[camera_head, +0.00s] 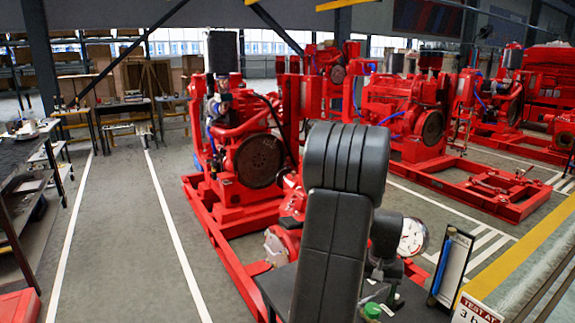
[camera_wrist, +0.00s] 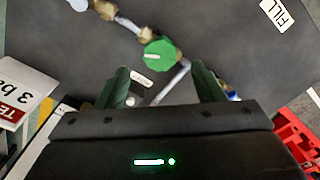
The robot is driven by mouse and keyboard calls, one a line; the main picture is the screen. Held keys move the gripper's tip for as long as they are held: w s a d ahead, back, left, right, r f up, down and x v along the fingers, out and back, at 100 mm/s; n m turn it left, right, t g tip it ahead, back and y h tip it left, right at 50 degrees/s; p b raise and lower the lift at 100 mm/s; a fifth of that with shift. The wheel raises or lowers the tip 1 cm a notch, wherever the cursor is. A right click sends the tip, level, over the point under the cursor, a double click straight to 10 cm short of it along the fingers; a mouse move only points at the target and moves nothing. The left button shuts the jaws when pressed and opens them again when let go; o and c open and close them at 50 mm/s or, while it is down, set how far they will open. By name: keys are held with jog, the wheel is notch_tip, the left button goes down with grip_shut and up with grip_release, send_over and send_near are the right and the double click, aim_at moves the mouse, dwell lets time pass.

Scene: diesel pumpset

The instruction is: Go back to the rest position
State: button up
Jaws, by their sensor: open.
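My gripper (camera_wrist: 162,78) shows at the bottom of the wrist view, its two dark green fingers apart with nothing held between them. A round green knob (camera_wrist: 160,54) on a brass fitting lies just ahead of the fingertips, above a dark plate (camera_wrist: 225,45). I cannot tell how far apart they are in depth, but no finger is seen closed on the knob. A small green part, likely the same knob (camera_head: 373,311), shows beside the arm.
A red diesel pumpset (camera_head: 240,150) stands behind my arm, with a pressure gauge (camera_head: 412,237) to the arm's right. A "TEST AT 3 ba" sign (camera_head: 476,312) is at the lower right. More red engines (camera_head: 405,115) stand behind. The aisle (camera_head: 120,220) at left is clear.

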aim_at(373, 308)
notch_tip(373, 308, down, 5)
jog(key=shift+r, duration=0.15)
jog(key=m+p, duration=0.2)
jog(key=m, duration=0.4)
jog(key=shift+r, duration=0.1)
notch_tip(373, 308, up, 14)
jog(key=shift+b, duration=0.35)
